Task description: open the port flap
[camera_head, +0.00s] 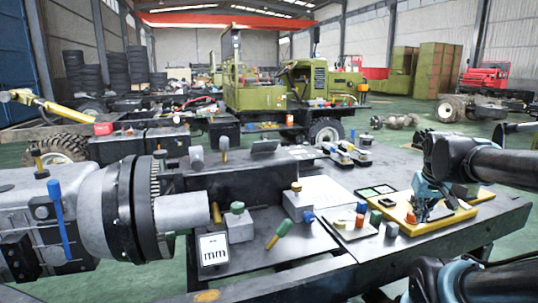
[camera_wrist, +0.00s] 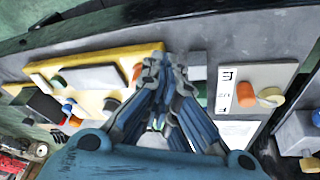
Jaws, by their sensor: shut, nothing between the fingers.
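My gripper (camera_head: 421,212) is shut and empty, pointing down over the yellow board (camera_head: 441,224) at the right of the bench. In the wrist view its closed fingertips (camera_wrist: 165,62) are at the edge of the yellow board (camera_wrist: 84,62), beside an orange part (camera_wrist: 137,72). A dark box (camera_wrist: 38,104) shows at the left of that view, and a dark block (camera_head: 465,190) shows at the board's right end in the head view. I cannot tell which part is the port flap, or whether my fingertips touch anything. My fingers hide part of the board.
Small coloured knobs on a pale plate (camera_head: 343,222) stand left of the board. A white label card (camera_wrist: 236,92) and an orange knob (camera_wrist: 270,94) are right of my fingers in the wrist view.

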